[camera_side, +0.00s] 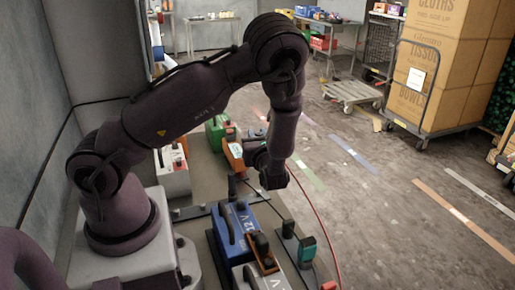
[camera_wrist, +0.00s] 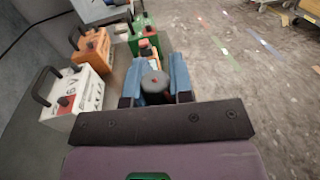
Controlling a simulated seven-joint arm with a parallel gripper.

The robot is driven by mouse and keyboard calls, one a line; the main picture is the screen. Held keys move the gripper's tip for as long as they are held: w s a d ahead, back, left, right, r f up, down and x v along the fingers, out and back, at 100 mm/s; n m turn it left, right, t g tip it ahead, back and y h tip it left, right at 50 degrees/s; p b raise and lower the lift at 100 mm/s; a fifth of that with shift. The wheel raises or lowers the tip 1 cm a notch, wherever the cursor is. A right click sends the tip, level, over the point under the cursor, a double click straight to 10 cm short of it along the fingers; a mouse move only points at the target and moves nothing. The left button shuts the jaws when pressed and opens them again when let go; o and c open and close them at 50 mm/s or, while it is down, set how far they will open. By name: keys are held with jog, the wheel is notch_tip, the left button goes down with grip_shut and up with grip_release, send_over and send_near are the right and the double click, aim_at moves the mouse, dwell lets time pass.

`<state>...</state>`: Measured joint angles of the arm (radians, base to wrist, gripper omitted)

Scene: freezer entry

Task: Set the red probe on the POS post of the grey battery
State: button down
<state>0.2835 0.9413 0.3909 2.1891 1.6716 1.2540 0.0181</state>
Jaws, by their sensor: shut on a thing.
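My gripper (camera_wrist: 154,88) is shut on a dark, round probe handle with a small red mark, the red probe (camera_wrist: 155,80), between its blue fingers. In the side view my gripper (camera_side: 254,150) is over the bench's right part, and the probe's tip is hidden. A red cable (camera_side: 312,203) hangs from near my wrist down to the right. A pale grey battery (camera_wrist: 75,98) with a black handle, red parts on top and a "V" label is at the left in the wrist view. A pale battery also shows in the side view (camera_side: 172,178). I cannot read POS marks.
An orange battery (camera_wrist: 91,50) and a green battery (camera_wrist: 143,36) stand beyond the pale one. A blue 12 V battery (camera_side: 229,232) and another pale battery (camera_side: 246,279) stand at the front. Dark holders (camera_side: 288,229) are beside them. Open floor lies to the right.

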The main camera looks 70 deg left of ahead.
jog(key=shift+r, duration=1.8)
jog(key=shift+r, duration=0.1)
notch_tip(320, 180, up, 13)
jog(key=s+d+f+n+g+h, duration=1.05)
jog(key=s+d+n+g, duration=0.35)
jog(key=g, duration=0.5)
jog(key=d+r+n+g+h, duration=0.1)
jog(key=d+r+n+h, duration=0.1)
jog(key=d+n+h, duration=1)
jog(key=w+d+r+n+t+h, duration=0.25)
jog(key=d+r+h, duration=0.2)
jog(key=d, duration=0.35)
jog(key=w+d+r+n+t+h, duration=0.1)
jog(key=d+r+n+t+h, duration=0.15)
jog(key=d+h, duration=0.4)
notch_tip(320, 180, down, 10)
jog(key=d+m+y, duration=0.1)
jog(key=shift+w+t+y, duration=0.15)
jog(key=shift+t+y, duration=0.2)
jog(key=shift+t, duration=0.05)
